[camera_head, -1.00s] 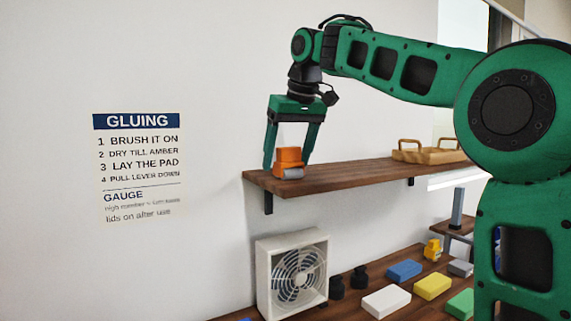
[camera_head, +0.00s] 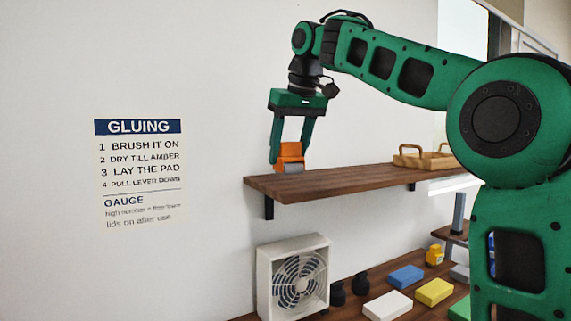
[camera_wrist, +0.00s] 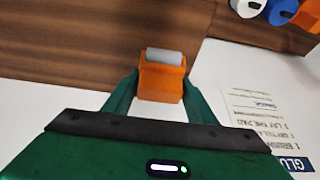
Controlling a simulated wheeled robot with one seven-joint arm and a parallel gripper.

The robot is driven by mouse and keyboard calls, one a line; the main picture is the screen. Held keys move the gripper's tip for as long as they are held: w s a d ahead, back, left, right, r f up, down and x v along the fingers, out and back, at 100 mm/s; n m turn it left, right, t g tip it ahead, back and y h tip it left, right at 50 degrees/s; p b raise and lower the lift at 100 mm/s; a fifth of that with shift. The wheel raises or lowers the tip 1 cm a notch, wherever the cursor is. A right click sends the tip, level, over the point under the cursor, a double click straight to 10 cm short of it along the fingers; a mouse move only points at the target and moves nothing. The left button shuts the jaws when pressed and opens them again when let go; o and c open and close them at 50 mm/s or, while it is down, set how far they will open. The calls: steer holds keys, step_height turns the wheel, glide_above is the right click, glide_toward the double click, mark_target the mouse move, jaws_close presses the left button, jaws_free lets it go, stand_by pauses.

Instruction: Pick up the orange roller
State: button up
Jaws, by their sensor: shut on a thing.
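The orange roller (camera_head: 290,153) has an orange body and a grey cylinder on its lower front. My gripper (camera_head: 290,160) points down at the left end of the wooden wall shelf (camera_head: 345,182), with its fingers on both sides of the roller, shut on it. In the wrist view the orange roller (camera_wrist: 162,78) sits between the green fingertips, its grey cylinder facing away from the palm. In the head view the roller is at the shelf's surface; I cannot tell whether it touches the shelf.
A wooden tray (camera_head: 425,160) stands on the shelf's right part. Below, a counter holds a white fan (camera_head: 293,277), black weights, and blue (camera_head: 406,275), yellow (camera_head: 434,291) and white (camera_head: 387,305) blocks. A gluing sign (camera_head: 140,170) is on the wall. The middle of the shelf is clear.

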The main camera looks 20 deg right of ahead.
steer(key=s+a+r, duration=0.8)
steer(key=shift+a+r, duration=0.25)
